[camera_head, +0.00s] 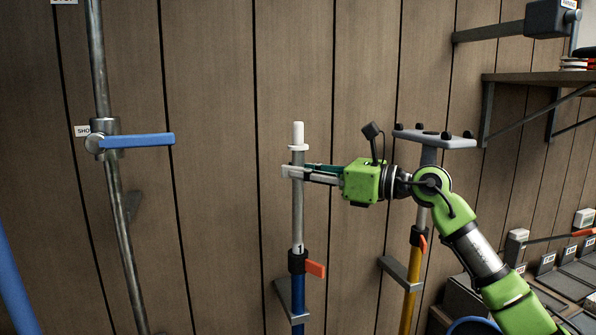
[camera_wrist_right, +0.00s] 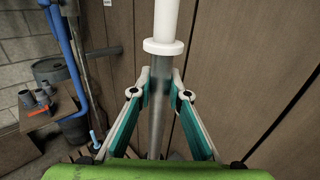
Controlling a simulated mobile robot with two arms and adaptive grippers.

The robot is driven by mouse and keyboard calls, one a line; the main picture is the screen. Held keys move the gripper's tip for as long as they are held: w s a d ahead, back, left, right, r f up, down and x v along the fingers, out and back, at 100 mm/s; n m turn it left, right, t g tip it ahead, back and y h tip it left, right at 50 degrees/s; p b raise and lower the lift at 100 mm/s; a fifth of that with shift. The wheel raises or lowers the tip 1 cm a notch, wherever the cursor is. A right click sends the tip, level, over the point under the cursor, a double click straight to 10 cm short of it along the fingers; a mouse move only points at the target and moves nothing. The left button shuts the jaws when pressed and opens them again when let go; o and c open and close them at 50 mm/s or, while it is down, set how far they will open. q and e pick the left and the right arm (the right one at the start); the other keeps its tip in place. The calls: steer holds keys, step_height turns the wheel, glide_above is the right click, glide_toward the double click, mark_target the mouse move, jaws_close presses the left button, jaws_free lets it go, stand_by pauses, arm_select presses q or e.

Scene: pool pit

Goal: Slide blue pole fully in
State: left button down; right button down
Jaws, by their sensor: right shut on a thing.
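The blue pole (camera_head: 298,294) stands upright against the plank wall. Its grey inner tube (camera_head: 298,220) extends up out of the blue lower tube and ends in a white tip with a collar (camera_head: 298,147). A black clamp with an orange lever (camera_head: 315,269) sits where the two tubes meet; the lever sticks out to the right. My right gripper (camera_head: 290,172) is shut on the grey tube just below the white collar. In the right wrist view the fingers (camera_wrist_right: 160,90) close around the tube (camera_wrist_right: 157,115) under the white collar (camera_wrist_right: 163,47). My left gripper is not in view.
A yellow pole (camera_head: 413,270) with a grey head (camera_head: 435,138) stands to the right, behind my right arm. A metal pipe with a blue lever (camera_head: 138,140) is at left. A wooden shelf (camera_head: 540,78) is at upper right. A grey bracket (camera_head: 287,300) holds the blue pole.

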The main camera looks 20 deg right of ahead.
mark_target(299, 225)
step_height(299, 225, down, 12)
steer(key=b, duration=0.8)
steer(key=shift+f, duration=0.2)
steer(key=shift+a, duration=0.1)
steer(key=c, duration=1.9)
jaws_free()
steer(key=shift+r, duration=0.15)
steer(key=v, duration=1.2)
